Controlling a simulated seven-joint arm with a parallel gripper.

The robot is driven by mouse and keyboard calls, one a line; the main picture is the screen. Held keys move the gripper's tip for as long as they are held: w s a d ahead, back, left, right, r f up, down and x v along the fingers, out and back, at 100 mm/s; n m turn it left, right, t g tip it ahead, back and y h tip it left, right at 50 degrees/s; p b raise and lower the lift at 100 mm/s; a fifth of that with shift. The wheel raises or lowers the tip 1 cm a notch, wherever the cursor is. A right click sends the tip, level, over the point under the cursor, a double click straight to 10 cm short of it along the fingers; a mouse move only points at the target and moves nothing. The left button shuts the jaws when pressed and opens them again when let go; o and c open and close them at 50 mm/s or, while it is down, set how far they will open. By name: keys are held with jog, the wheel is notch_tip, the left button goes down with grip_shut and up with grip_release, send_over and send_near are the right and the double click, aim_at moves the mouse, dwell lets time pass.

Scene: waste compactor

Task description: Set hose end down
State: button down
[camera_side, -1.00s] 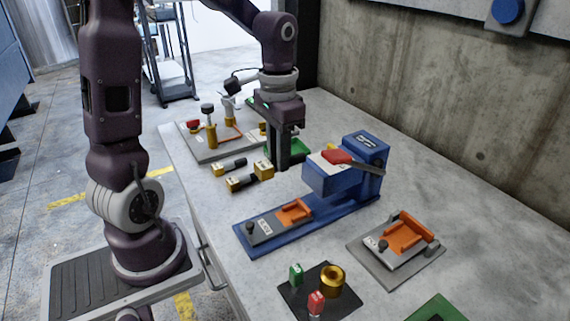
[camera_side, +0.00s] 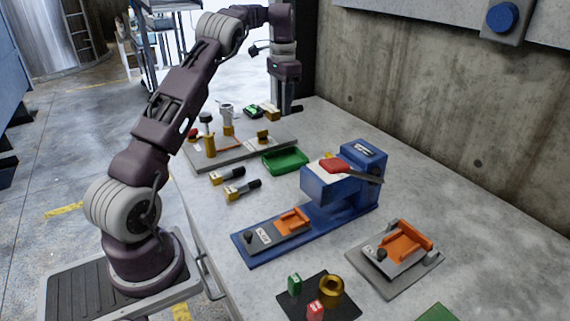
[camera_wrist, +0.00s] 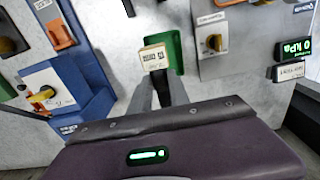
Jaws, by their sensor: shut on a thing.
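A hose end with a yellow labelled block (camera_side: 271,113) and a dark tail is in my gripper (camera_side: 284,110), towards the far end of the table. In the wrist view, the cream label of the held block (camera_wrist: 153,57) shows at my fingertips (camera_wrist: 158,76), in line with a green tray (camera_wrist: 177,48). My gripper is shut on it. The side view shows the green tray (camera_side: 286,161) nearer than my gripper. I cannot tell how high the hose end hangs.
A grey valve plate (camera_side: 262,149) carries fittings left of the tray. Two yellow-and-black connectors (camera_side: 234,181) lie before it. A small green-lit display (camera_wrist: 293,48) stands near my gripper. The blue compactor (camera_side: 345,185) stands mid-table.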

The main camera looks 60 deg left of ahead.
aim_at(284, 163)
jog(key=shift+w+a+f+m, duration=0.3)
jog(key=shift+a+f, duration=0.3)
jog(key=shift+f, duration=0.1)
notch_tip(284, 163, down, 16)
jog(key=shift+r, duration=0.15)
jog(key=c, duration=1.2)
grip_release()
jog(key=shift+c, duration=0.2)
